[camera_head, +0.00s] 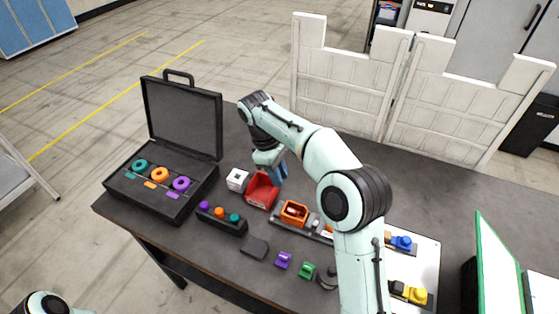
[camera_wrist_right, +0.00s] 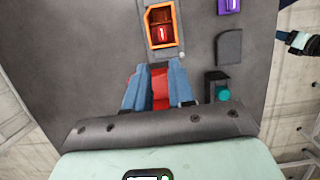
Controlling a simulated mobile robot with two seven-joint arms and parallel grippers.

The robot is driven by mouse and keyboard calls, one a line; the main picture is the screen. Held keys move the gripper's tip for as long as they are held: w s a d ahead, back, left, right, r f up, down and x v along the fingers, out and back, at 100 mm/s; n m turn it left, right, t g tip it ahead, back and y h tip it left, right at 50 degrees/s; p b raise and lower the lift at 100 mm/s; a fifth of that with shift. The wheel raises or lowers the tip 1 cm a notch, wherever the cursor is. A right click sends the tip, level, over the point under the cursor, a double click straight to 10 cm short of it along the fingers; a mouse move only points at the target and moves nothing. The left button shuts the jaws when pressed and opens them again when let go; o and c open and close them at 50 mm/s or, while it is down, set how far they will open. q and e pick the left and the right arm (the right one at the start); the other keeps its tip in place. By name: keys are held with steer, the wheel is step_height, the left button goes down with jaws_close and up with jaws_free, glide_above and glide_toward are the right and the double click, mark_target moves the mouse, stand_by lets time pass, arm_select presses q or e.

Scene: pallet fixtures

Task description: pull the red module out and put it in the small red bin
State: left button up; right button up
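The small red bin (camera_head: 262,190) stands on the dark table near its middle. My right gripper (camera_head: 280,172) hangs over the bin's back right side. In the right wrist view, the blue fingers (camera_wrist_right: 161,68) are apart, and red of the bin (camera_wrist_right: 160,98) shows between them; I see nothing held. An orange frame (camera_head: 294,213) beside the bin has a red piece with a pale mark inside, which looks like the red module (camera_wrist_right: 163,34). My right arm hides part of the table behind it.
An open black case (camera_head: 160,195) with coloured rings stands at left. A white cube (camera_head: 237,180) is left of the bin. In front are a knob block (camera_head: 222,219), a flat dark piece (camera_head: 255,247), purple (camera_head: 283,260) and green (camera_head: 307,270) pieces. A white board (camera_head: 428,265) lies right.

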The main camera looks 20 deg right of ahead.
mark_target(291, 210)
steer(key=x, duration=0.4)
steer(key=b+x, duration=0.1)
steer(key=x, duration=0.3)
steer(key=b+x, duration=0.1)
steer(key=x, duration=0.3)
steer(key=shift+s+a+r, duration=0.15)
steer(key=shift+s, duration=0.25)
arm_select(q)
steer(key=shift+g, duration=0.3)
steer(key=shift+s+a+f, duration=0.1)
steer(key=shift+s+f, duration=0.75)
steer(key=shift+s, duration=0.2)
steer(key=shift+s+f, duration=0.85)
steer(key=shift+s, duration=0.2)
arm_select(e)
steer(key=shift+f, duration=0.7)
jaws_close()
